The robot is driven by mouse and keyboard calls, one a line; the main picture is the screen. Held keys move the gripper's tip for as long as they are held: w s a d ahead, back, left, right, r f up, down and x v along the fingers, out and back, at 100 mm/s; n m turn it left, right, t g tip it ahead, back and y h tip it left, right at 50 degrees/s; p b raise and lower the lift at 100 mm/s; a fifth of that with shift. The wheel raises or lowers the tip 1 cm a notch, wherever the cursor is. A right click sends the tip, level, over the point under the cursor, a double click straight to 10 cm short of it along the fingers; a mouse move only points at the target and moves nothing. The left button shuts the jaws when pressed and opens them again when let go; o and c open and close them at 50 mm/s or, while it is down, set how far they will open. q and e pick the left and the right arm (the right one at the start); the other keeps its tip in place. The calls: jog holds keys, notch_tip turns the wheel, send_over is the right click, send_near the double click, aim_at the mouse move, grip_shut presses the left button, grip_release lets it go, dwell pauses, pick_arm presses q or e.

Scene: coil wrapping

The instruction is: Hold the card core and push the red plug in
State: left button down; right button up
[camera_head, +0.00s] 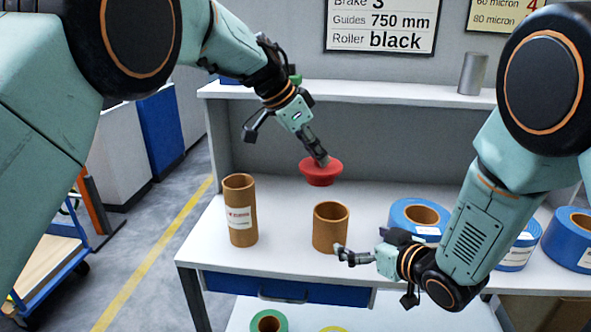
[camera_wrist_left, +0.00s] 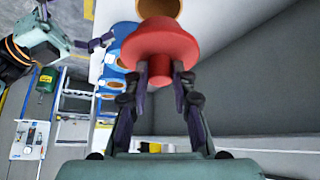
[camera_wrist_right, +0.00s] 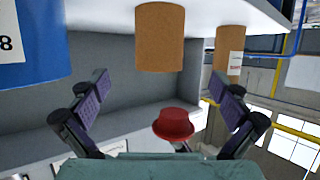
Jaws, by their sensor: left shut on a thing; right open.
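The red plug (camera_head: 320,174) is held by its stem in my left gripper (camera_head: 322,158), in the air above the short card core (camera_head: 331,230) and apart from it. In the left wrist view the plug (camera_wrist_left: 160,45) has its stem between my fingertips (camera_wrist_left: 163,78), and part of the brown core (camera_wrist_left: 160,8) shows beyond it. The short core stands upright on the bench with its open end up. My right gripper (camera_head: 342,254) is open beside the core's lower right side. In the right wrist view the core (camera_wrist_right: 160,40) is ahead, between the spread fingers (camera_wrist_right: 165,95).
A taller labelled card core (camera_head: 240,212) stands on the bench (camera_head: 280,235) to the left. Blue rolls (camera_head: 418,215) lie at the right, close to my right arm. A shelf (camera_head: 400,95) with a grey cylinder (camera_head: 473,73) runs along the back. Bench between both cores is clear.

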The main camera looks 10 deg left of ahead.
aim_at(341, 232)
pick_arm(q)
jog(key=d, duration=0.1)
jog(key=d+r+m, duration=0.1)
jog(key=w+d+r+m+g, duration=0.1)
jog(key=shift+d+r, duration=0.1)
jog(key=shift+d, duration=0.25)
jog(key=shift+d+r+m, duration=0.15)
jog(key=shift+r+m, duration=0.05)
jog(key=shift+m, duration=0.1)
jog(key=shift+w+r+h, duration=0.1)
jog(key=shift+h, duration=0.2)
jog(key=shift+w+a+r, duration=0.35)
jog(key=shift+a, duration=0.15)
jog(key=shift+a+r, duration=0.1)
pick_arm(e)
jog(key=shift+w+a+f, duration=0.1)
jog(key=shift+w, duration=0.1)
jog(key=x, duration=1)
jog(key=shift+w+a, duration=0.15)
jog(key=shift+w+a+f, duration=0.25)
jog(key=shift+w, duration=0.15)
jog(key=shift+c, duration=0.3)
